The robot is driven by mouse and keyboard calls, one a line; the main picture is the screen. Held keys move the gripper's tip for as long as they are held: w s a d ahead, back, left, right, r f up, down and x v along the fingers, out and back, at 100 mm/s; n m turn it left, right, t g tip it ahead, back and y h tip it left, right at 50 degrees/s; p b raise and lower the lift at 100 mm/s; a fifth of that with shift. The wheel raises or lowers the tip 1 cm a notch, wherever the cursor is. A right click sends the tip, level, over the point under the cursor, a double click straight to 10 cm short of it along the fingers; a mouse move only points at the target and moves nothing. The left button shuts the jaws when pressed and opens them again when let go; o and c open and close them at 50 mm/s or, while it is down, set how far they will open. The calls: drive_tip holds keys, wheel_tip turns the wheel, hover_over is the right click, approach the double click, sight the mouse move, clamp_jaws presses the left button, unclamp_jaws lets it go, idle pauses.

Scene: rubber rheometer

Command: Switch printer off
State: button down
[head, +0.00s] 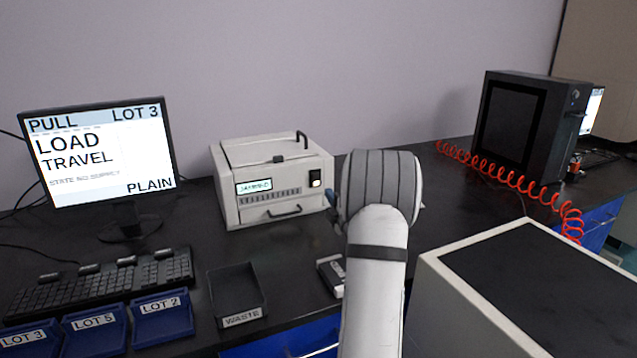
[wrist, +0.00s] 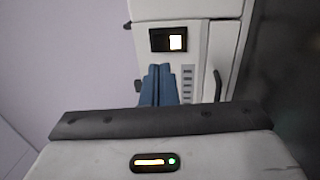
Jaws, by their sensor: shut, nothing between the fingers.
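The printer (head: 275,182) is a pale box on the black bench, with a small lit display on its front. Its power switch (head: 315,179) is a black rocker at the front's right end. In the wrist view the switch (wrist: 168,40) shows one half glowing white and the other dark. My gripper (wrist: 160,72) has its blue fingers together, empty, beside the switch in the picture and pointing at the printer's front. I cannot tell if they touch it. In the head view only a bit of blue fingertip (head: 331,196) shows; my arm hides the rest.
A monitor (head: 98,150) and keyboard (head: 100,285) stand at left. Blue lot bins (head: 163,314) and a black waste tray (head: 238,294) lie in front. A dark machine (head: 530,125) with a red coiled hose (head: 510,178) stands at right.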

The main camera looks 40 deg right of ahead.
sight(315, 177)
drive_tip(key=x, duration=0.8)
drive_tip(key=shift+r+p, duration=0.1)
drive_tip(key=shift+p, duration=0.2)
drive_tip(key=shift+w+a+r, duration=0.15)
drive_tip(key=shift+w+a, duration=0.15)
drive_tip(key=shift+a, duration=0.05)
drive_tip(key=shift+s+d, duration=0.15)
drive_tip(key=shift+d, duration=0.1)
drive_tip(key=shift+s, duration=0.15)
drive_tip(key=s+a+r+b, duration=0.1)
drive_tip(key=s+a+b, duration=0.2)
drive_tip(key=s, duration=1)
drive_tip(key=shift+s+r, duration=0.15)
drive_tip(key=shift+r, duration=0.25)
drive_tip(key=shift+a, duration=0.1)
